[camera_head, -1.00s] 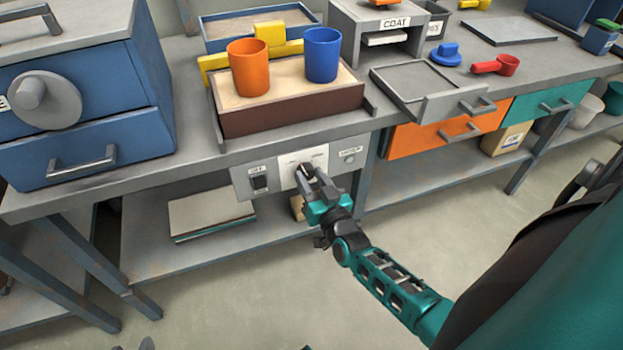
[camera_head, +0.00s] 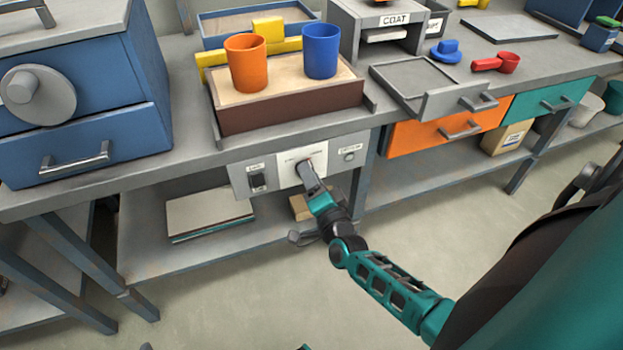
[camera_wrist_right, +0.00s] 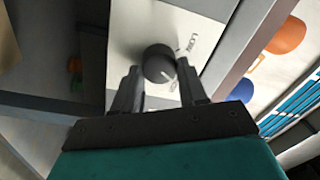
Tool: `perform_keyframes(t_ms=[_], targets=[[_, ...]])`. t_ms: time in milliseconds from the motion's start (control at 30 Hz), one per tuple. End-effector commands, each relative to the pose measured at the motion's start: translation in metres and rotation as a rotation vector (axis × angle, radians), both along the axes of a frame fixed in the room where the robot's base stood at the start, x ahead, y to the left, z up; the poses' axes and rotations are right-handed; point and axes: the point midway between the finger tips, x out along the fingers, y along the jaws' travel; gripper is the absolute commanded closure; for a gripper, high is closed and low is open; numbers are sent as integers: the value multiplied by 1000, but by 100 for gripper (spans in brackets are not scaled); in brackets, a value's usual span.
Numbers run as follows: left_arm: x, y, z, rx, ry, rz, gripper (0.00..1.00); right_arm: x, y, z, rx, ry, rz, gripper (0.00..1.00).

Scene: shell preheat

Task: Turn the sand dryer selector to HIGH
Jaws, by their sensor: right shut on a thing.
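The sand dryer selector is a dark round knob (camera_wrist_right: 158,64) on a white plate (camera_head: 287,178) in the grey control panel (camera_head: 241,183) under the bench edge. My right gripper (camera_head: 307,172) is at the knob, seen edge-on in the head view, and mostly hides it. In the right wrist view the gripper (camera_wrist_right: 160,84) has one finger on each side of the knob, shut on it. A pale pointer mark shows on the knob's lower right there. Beside it is lettering that seems to read LOW. The HIGH lettering cannot be made out. My left gripper is not in view.
A black switch (camera_head: 257,182) and a small round button (camera_head: 349,157) flank the plate. Above stand an orange cup (camera_head: 246,66) and a blue cup (camera_head: 321,52) on a sand tray (camera_head: 285,117). A lower shelf (camera_head: 150,255) runs below; the floor in front is open.

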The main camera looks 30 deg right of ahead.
Motion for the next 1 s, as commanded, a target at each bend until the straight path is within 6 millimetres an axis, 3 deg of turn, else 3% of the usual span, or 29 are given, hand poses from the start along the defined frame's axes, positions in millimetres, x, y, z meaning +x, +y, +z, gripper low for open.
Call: perform_keyframes(t_ms=[400,1000], targets=[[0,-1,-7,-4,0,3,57,0,1,-2,232,-55,0,88],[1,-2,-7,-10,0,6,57,0,1,-1,286,-67,1,88]])
